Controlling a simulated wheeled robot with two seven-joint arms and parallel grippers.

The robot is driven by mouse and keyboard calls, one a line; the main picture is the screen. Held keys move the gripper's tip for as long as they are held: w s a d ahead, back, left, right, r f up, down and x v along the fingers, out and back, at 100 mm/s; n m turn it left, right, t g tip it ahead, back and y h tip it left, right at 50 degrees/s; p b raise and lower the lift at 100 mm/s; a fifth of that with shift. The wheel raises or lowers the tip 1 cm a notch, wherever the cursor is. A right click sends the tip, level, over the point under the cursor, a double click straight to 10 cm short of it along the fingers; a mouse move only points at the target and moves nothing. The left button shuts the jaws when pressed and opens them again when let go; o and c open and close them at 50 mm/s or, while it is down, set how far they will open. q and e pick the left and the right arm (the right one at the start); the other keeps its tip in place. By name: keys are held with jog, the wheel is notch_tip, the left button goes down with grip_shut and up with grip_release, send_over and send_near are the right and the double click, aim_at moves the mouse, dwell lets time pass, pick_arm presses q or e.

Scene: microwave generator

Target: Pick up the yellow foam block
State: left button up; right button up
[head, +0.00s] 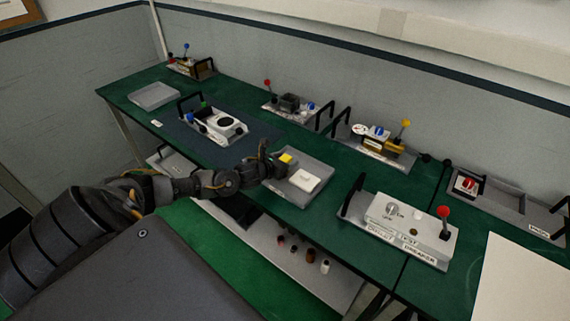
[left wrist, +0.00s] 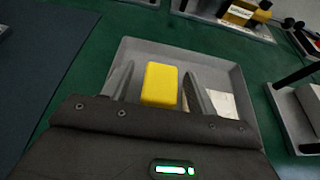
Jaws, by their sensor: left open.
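The yellow foam block (left wrist: 160,84) sits at the grey tray, between the two fingers of my left gripper (left wrist: 155,88) in the left wrist view. The fingers are apart, with a gap visible on each side of the block. In the head view a small part of the yellow block (head: 286,158) shows beside my left gripper (head: 274,162), which partly hides it. My right gripper is in neither view.
A white panel with a red-knobbed lever (head: 444,212) stands to the right. A panel with a yellow-knobbed lever (head: 405,124) stands behind the tray. A white device (head: 222,125) with a black handle lies to the left. An empty grey tray (head: 155,96) is farther left.

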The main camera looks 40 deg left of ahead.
pick_arm(q)
jog(key=c, duration=1)
jog(key=shift+c, duration=0.2)
jog(key=shift+r, duration=0.1)
jog(key=shift+r+b, duration=0.45)
jog(key=shift+b, duration=0.05)
jog(key=shift+r+b, duration=0.6)
jog(key=shift+r, duration=0.05)
jog(key=s+a+r+b, duration=0.5)
jog(key=s+a+r, duration=0.2)
jog(key=s+r, duration=0.3)
jog(key=shift+s+a+r+b, duration=0.3)
jog(key=shift+s+r, duration=0.05)
jog(key=shift+s, duration=0.55)
